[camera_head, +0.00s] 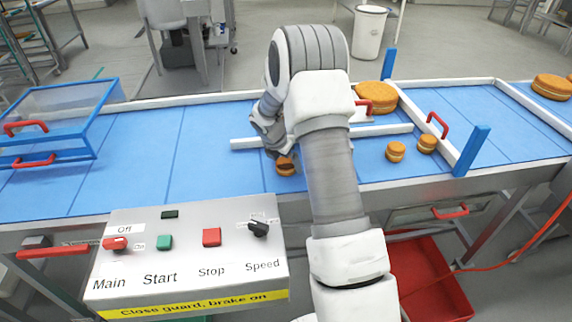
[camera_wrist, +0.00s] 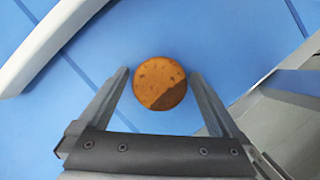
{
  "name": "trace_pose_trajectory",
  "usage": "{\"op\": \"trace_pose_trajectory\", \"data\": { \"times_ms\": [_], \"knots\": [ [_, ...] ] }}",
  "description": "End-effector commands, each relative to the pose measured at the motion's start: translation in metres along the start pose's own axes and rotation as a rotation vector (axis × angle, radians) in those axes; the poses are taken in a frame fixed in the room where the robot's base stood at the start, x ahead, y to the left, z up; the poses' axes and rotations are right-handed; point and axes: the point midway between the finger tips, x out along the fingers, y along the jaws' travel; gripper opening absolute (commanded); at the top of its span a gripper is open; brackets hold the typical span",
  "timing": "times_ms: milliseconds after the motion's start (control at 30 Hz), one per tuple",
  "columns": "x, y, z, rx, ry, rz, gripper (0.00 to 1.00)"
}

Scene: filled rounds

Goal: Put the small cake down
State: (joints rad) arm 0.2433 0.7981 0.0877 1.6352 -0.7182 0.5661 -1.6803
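The small cake (camera_wrist: 160,83) is a round orange-brown cake with darker specks. In the wrist view it lies between the fingertips of my gripper (camera_wrist: 160,73), with a thin strip of blue on each side. A dark shadow covers its lower right part. In the head view the small cake (camera_head: 286,168) is on the blue belt (camera_head: 215,165) near its front edge, just below my gripper (camera_head: 279,148). My gripper is open around or just above it; its exact height is hard to tell. My arm hides part of the belt.
Two small cakes (camera_head: 396,152) (camera_head: 427,144) and a large cake (camera_head: 377,96) are right of my arm. A white rail (camera_head: 385,131) runs behind the small ones. A blue-framed guard (camera_head: 60,110) stands at left, and a control box (camera_head: 188,255) in front.

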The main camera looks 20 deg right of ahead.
Motion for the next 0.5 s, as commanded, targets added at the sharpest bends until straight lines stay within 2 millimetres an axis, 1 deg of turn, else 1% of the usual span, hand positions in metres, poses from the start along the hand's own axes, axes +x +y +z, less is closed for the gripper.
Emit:
{"op": "trace_pose_trajectory", "data": {
  "times_ms": [33, 233, 267, 500],
  "knots": [
    [-0.0001, -0.0001, -0.0001, 0.0, 0.0, 0.0, 0.89],
    [-0.0002, -0.0002, -0.0002, 0.0, 0.0, -0.001, 0.53],
    [-0.0002, -0.0002, -0.0002, 0.0, 0.0, -0.001, 0.52],
    [-0.001, 0.0, 0.0003, 0.001, 0.0, 0.0, 0.52]
  ]
}}
